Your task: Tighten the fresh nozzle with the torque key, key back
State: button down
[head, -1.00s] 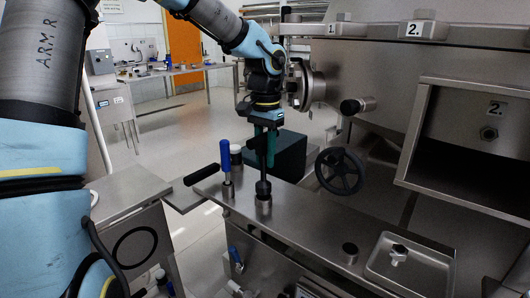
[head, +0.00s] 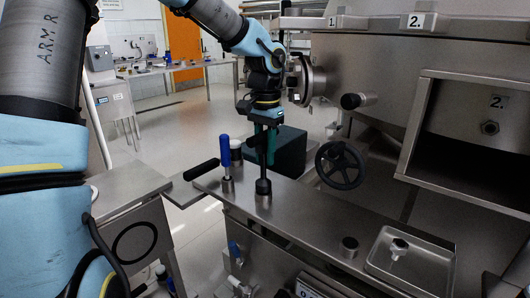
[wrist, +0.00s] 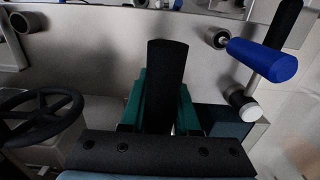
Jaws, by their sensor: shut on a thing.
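My gripper (head: 265,143) is shut on the torque key (head: 263,172), a dark upright tool with a thick black lower end. That end is at a short round metal holder (head: 263,200) on the steel bench; whether it is fully seated I cannot tell. In the wrist view the key's black handle (wrist: 168,80) stands between the green fingers of my gripper (wrist: 168,100). Another small nozzle-like part (head: 398,247) lies in a shallow tray (head: 440,268).
A blue-handled tool (head: 225,152) stands in a holder left of the key; it also shows in the wrist view (wrist: 262,62). A black handle (head: 202,170) juts near the bench's left end. An empty-looking holder (head: 350,244) stands by the tray. A handwheel (head: 340,165) is behind.

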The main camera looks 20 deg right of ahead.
aim_at(265, 131)
jog(key=shift+f+b, duration=0.35)
jog(key=shift+f, duration=0.35)
jog(key=shift+f+b, duration=0.6)
jog(key=shift+f, duration=0.2)
jog(key=c, duration=0.6)
grip_release()
jog(key=shift+o, duration=0.2)
notch_tip(265, 131, up, 11)
jog(key=shift+d+f+b, duration=0.1)
jog(key=shift+f+b, duration=0.05)
jog(key=shift+b, duration=0.3)
notch_tip(265, 131, up, 4)
jog(key=p, duration=0.4)
jog(key=shift+r, duration=0.2)
jog(key=shift+f, duration=0.1)
